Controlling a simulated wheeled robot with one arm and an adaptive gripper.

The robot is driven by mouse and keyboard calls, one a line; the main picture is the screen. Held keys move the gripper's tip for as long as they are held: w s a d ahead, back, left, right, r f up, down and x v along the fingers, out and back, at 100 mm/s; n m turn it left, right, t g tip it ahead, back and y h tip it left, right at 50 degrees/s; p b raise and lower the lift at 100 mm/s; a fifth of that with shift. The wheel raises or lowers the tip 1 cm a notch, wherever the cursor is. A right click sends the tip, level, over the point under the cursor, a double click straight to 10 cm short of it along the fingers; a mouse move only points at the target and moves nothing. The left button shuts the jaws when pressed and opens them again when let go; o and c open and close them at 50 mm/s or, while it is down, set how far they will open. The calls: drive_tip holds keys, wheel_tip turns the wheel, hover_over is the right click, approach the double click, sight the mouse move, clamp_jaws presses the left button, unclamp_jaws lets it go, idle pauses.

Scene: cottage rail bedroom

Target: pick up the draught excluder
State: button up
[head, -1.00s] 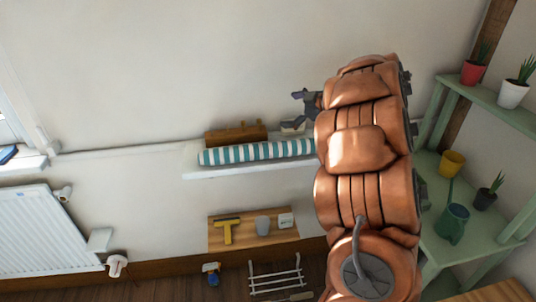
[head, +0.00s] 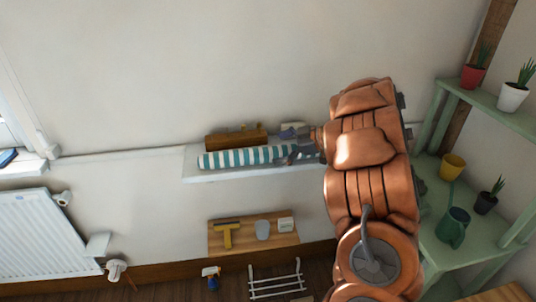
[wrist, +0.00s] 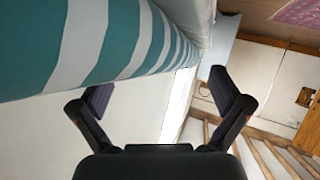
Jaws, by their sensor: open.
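The draught excluder (head: 245,156) is a long roll with teal and white stripes. It lies lengthwise on a white wall shelf (head: 205,176) in the head view. My gripper (head: 287,146) is at the right part of the roll, with its fingers over or beside it. In the wrist view the roll (wrist: 110,40) fills the upper left, close to the left finger. My gripper (wrist: 160,92) is open there, and nothing sits clearly between its fingertips. Contact cannot be told. The roll's right end is partly hidden by my arm in the head view.
A brown wooden object (head: 232,139) stands behind the roll on the shelf. A lower wooden shelf (head: 285,240) holds a yellow squeegee (head: 227,234) and a grey cup (head: 263,230). A green plant rack (head: 440,243) stands close at right. A radiator (head: 45,235) is at left.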

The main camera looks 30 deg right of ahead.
drive_tip(key=shift+x, duration=1.05)
drive_tip(key=shift+c, duration=0.3)
drive_tip(key=c, duration=1.6)
